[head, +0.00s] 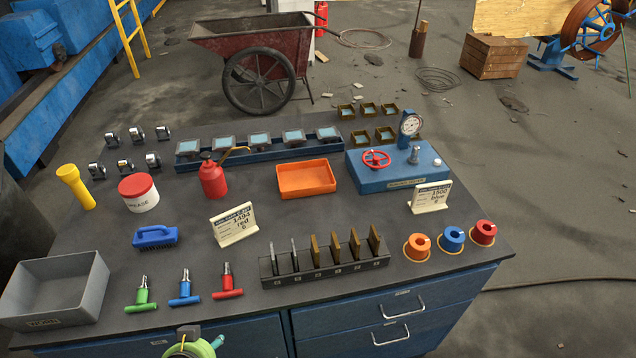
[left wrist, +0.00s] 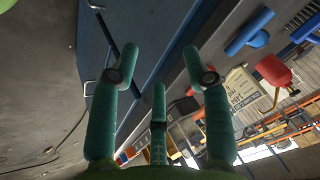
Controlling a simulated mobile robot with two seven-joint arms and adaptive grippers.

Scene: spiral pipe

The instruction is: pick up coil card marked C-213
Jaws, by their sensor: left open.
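Two white coil cards stand tilted on the dark workbench (head: 300,215). The left card (head: 233,224) reads 1494, red, 6; the right card (head: 431,197) reads about 1500, blue, 6. Their C-numbers are too small to read surely, so I cannot tell which is C-213. A card also shows in the left wrist view (left wrist: 241,89), behind a red handle. My left gripper (head: 195,345) is at the bottom edge of the head view, in front of the bench. Its green fingers are spread open and empty in the left wrist view (left wrist: 158,75). My right gripper is not in view.
Green (head: 141,296), blue (head: 185,289) and red (head: 227,284) T-handled tools lie near the front edge. A slotted rack (head: 325,272) stands right of the left card. A grey bin (head: 55,290), blue brush (head: 155,236) and red oil can (head: 213,180) are nearby.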

